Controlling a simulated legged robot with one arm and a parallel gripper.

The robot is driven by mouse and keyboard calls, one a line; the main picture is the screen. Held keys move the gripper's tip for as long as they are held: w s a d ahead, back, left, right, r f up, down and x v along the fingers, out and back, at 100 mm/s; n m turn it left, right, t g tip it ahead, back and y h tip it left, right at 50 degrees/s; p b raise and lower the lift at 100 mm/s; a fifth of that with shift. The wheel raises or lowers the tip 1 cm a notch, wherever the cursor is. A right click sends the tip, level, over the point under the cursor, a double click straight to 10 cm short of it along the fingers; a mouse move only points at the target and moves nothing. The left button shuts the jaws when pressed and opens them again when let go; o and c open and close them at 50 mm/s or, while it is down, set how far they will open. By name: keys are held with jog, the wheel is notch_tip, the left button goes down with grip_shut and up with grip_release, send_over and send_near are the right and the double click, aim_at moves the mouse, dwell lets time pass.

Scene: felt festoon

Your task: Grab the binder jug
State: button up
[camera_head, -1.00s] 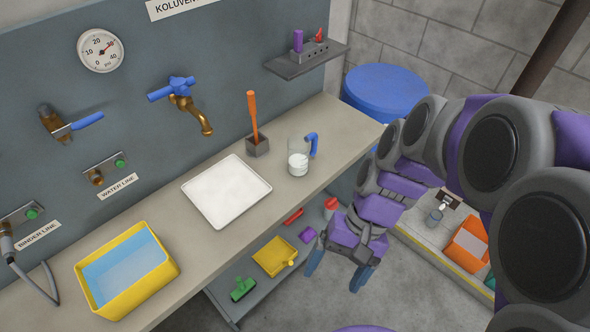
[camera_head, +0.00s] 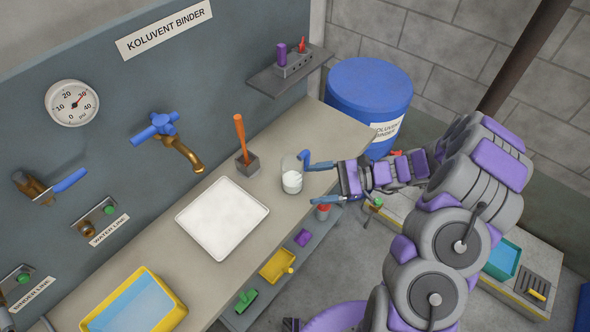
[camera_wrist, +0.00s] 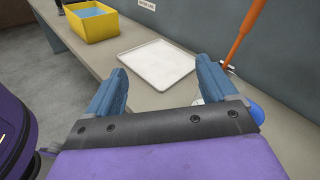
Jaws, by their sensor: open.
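The binder jug (camera_head: 292,182) is a clear jug with white contents and a blue handle. It stands upright on the bench near its front edge, right of a white tray. My gripper (camera_head: 314,181) is open and empty, its blue fingers pointing left at the jug's handle side. The upper finger overlaps the blue handle in the head view, so I cannot tell whether they touch. In the wrist view, my fingers (camera_wrist: 162,68) are spread apart. A bit of blue handle (camera_wrist: 257,113) shows right of the right finger; most of the jug is hidden there.
The white tray (camera_head: 222,217) and a yellow tub of blue liquid (camera_head: 178,318) lie left along the bench. A grey block with an orange-handled tool (camera_head: 248,163) stands behind the jug. A blue drum (camera_head: 368,92) stands past the bench end. A brass tap (camera_head: 181,147) sticks out above.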

jog(key=w+d+f+m+t+p, duration=0.3)
jog(key=w+d+f+m+t, duration=0.2)
jog(key=d+f+m+t, duration=0.5)
jog(key=n+g+b, duration=0.2)
send_near(294, 176)
jog(key=shift+y, duration=0.3)
jog(key=w+a+f, duration=0.2)
jog(key=w+f, duration=0.1)
jog(key=w+a+f, duration=0.1)
jog(key=w+a, duration=0.1)
jog(key=shift+w+f, duration=0.25)
jog(key=x, duration=0.5)
jog(key=shift+s+a+f+b, duration=0.2)
jog(key=shift+a+f+b, duration=0.1)
jog(key=shift+a+b, duration=0.15)
jog(key=shift+d, duration=0.1)
jog(key=shift+c, duration=1)
jog(key=c, duration=0.8)
